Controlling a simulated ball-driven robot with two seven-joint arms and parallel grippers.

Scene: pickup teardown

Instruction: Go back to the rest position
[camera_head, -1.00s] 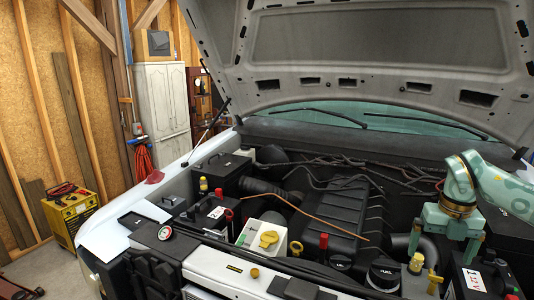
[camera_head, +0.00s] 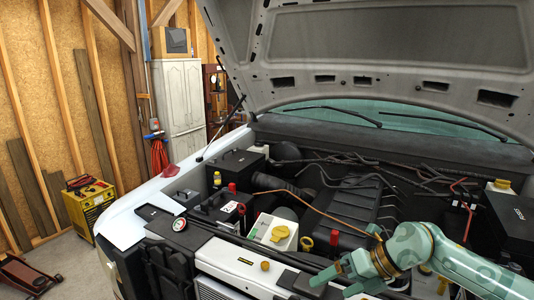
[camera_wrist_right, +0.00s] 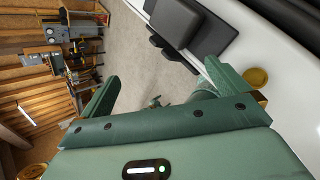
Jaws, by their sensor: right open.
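My right gripper (camera_head: 333,277) is green and sits over the front right part of the engine bay in the head view. Its arm comes in from the lower right. It points left, toward the front edge of the truck. In the right wrist view its two fingers (camera_wrist_right: 160,95) stand wide apart with nothing between them, and the concrete floor shows beyond. My left gripper is in neither view.
The open truck bay holds a white reservoir with a yellow cap (camera_head: 280,233), a battery with a red terminal cover (camera_head: 241,209) and a black fuse box (camera_head: 510,222). The raised hood (camera_head: 380,85) hangs above. A yellow charger (camera_head: 90,203) stands on the floor at left.

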